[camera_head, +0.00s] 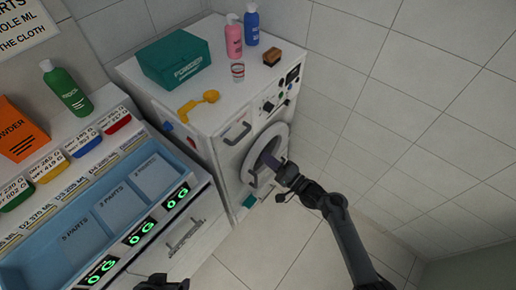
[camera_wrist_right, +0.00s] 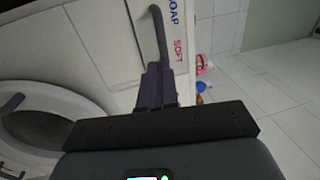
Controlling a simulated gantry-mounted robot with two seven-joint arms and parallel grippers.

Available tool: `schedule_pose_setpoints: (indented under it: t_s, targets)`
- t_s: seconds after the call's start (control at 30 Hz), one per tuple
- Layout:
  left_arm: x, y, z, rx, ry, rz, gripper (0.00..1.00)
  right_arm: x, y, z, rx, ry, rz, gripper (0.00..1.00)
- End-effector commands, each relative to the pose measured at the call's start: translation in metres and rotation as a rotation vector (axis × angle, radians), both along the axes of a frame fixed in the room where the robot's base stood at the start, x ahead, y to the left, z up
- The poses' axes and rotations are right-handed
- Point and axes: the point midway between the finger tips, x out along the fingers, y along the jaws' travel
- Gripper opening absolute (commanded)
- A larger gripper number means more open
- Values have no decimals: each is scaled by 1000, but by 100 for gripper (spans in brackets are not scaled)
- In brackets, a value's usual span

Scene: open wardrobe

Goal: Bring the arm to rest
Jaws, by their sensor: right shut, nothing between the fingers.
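My right gripper (camera_head: 268,161) is in front of the washing machine's round door (camera_head: 284,130), its fingers overlapping the door in the head view. In the right wrist view its dark fingers (camera_wrist_right: 156,84) are closed together with nothing between them. A dark bar handle (camera_wrist_right: 158,30) appears just beyond the fingertips; whether they touch is unclear. The round door ring (camera_wrist_right: 60,98) is at the left there. My left gripper (camera_head: 162,283) shows only partly at the bottom edge of the head view, and its fingers cannot be made out.
The white washing machine (camera_head: 208,118) carries a green box (camera_head: 175,60), a yellow scoop (camera_head: 198,104), a small cup (camera_head: 238,72), a pink bottle (camera_head: 234,38), a blue bottle (camera_head: 252,25) and a brush (camera_head: 272,56). A blue tray (camera_head: 92,228) is at left. Floor at right is clear.

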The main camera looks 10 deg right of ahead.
Motion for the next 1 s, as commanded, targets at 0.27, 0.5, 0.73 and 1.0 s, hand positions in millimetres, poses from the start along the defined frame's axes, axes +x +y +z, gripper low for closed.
schedule_pose_setpoints:
  t_s: [0.27, 0.5, 0.73, 1.0]
  targets:
    - [0, 2, 2, 5, -1, -2, 82, -30, -25, -8, -1, 0, -1, 0]
    - [0, 3, 2, 13, 0, -7, 82, -42, -32, -15, 0, 11, 0, 0]
    - [0, 4, 1, 17, 0, -9, 82, -86, -29, -64, -2, 106, 7, 0]
    - [0, 3, 2, 13, 0, -7, 82, -172, -7, -90, -192, 168, -5, 0]
